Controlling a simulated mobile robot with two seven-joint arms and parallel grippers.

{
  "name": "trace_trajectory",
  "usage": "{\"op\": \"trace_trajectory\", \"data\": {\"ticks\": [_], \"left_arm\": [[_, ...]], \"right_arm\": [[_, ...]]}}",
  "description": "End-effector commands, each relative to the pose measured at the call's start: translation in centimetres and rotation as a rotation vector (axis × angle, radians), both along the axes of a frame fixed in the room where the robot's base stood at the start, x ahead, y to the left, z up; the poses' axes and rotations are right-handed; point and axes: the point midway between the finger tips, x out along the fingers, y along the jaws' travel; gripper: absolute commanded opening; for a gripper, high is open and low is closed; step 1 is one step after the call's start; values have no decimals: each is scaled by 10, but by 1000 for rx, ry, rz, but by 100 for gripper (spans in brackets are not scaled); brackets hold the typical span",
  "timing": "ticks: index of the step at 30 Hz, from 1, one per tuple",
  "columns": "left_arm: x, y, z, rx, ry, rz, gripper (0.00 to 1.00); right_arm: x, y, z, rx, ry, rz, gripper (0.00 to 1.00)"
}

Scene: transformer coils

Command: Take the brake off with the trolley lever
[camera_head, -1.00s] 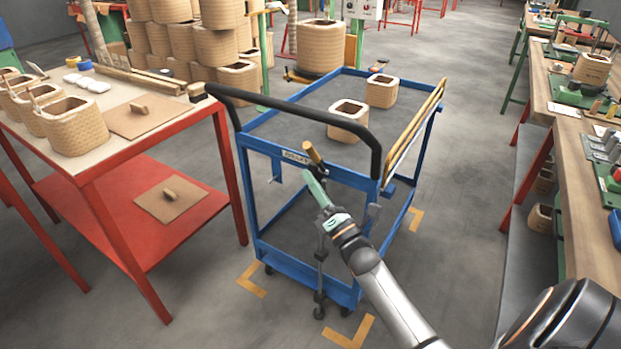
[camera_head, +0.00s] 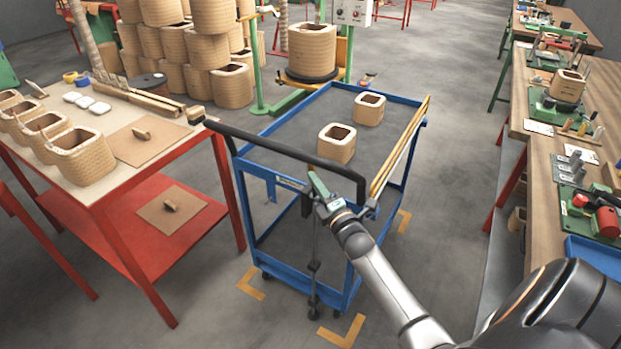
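The blue trolley (camera_head: 262,247) stands in the middle, with a black push handle (camera_head: 270,146) along its near side. A dark upright rod (camera_head: 314,262) runs down its near face to a small foot close to the floor. My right gripper (camera_head: 319,188), with green fingers, is at that rail just below the push handle. Its fingers are seen nearly edge-on, so I cannot tell whether they are open or hold the lever. My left gripper is not in view.
Two square coils (camera_head: 337,144) stand on the trolley top. A red-framed table (camera_head: 150,159) with coils is close on the left. A wooden workbench (camera_head: 545,190) runs along the right. Yellow corner marks (camera_head: 343,331) lie on the floor around the trolley; the aisle to its right is clear.

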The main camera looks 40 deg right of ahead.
Motion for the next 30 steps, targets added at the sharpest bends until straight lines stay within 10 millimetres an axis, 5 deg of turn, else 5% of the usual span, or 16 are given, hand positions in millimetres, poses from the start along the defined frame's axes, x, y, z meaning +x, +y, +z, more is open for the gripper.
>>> {"op": "trace_trajectory", "data": {"ticks": [9,30], "left_arm": [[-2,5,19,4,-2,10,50],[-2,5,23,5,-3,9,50]], "right_arm": [[9,-19,11,123,48,1,0],[12,-26,11,120,48,1,0]]}}
